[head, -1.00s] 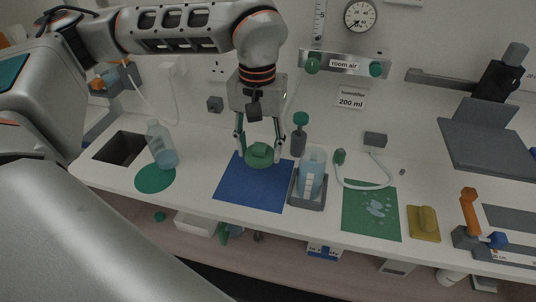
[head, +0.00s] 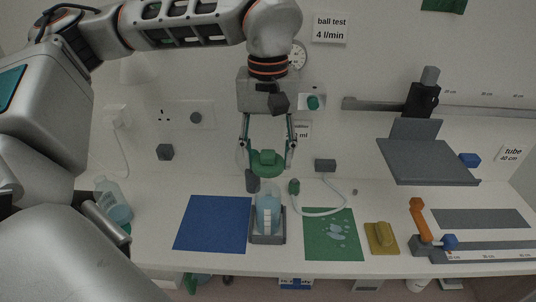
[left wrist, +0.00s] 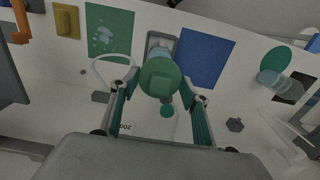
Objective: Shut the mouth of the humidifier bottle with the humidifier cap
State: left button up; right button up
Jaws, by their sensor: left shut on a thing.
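My left gripper (head: 267,157) is shut on the green humidifier cap (head: 266,163) and holds it in the air, above and a little behind the humidifier bottle. In the left wrist view the cap (left wrist: 160,78) sits between the two fingers. The humidifier bottle (head: 268,213) stands upright in a grey tray (head: 268,239); it is clear with bluish water and a white scale strip. In the left wrist view the cap overlaps the bottle (left wrist: 161,53) and hides its mouth. The cap and bottle look apart in the head view. My right gripper is not in view.
A bare blue mat (head: 212,224) lies left of the tray. A green mat (head: 333,236) with drop shapes lies right of it, then a yellow block (head: 381,238). A white hose (head: 320,210) curves behind the green mat. Another bottle (head: 114,203) stands at the left.

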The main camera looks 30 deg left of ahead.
pick_arm(q)
jog(key=shift+f, duration=0.2)
jog(key=shift+f+b, duration=0.7)
jog(key=shift+f, duration=0.5)
jog(key=shift+f+b, duration=0.4)
jog(key=shift+f, duration=0.3)
jog(key=shift+f+b, duration=0.3)
jog(key=shift+f, duration=0.4)
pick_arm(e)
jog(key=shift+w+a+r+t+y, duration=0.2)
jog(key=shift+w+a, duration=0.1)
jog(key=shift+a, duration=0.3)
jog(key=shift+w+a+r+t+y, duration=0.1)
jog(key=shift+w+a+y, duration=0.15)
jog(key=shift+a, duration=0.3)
pick_arm(q)
jog(key=shift+f, duration=0.3)
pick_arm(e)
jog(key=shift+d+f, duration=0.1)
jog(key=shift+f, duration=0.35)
pick_arm(q)
jog(key=shift+f+b, duration=0.3)
jog(key=shift+f, duration=0.15)
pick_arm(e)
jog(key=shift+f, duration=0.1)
pick_arm(q)
jog(key=shift+f, duration=0.15)
jog(key=shift+f, duration=0.1)
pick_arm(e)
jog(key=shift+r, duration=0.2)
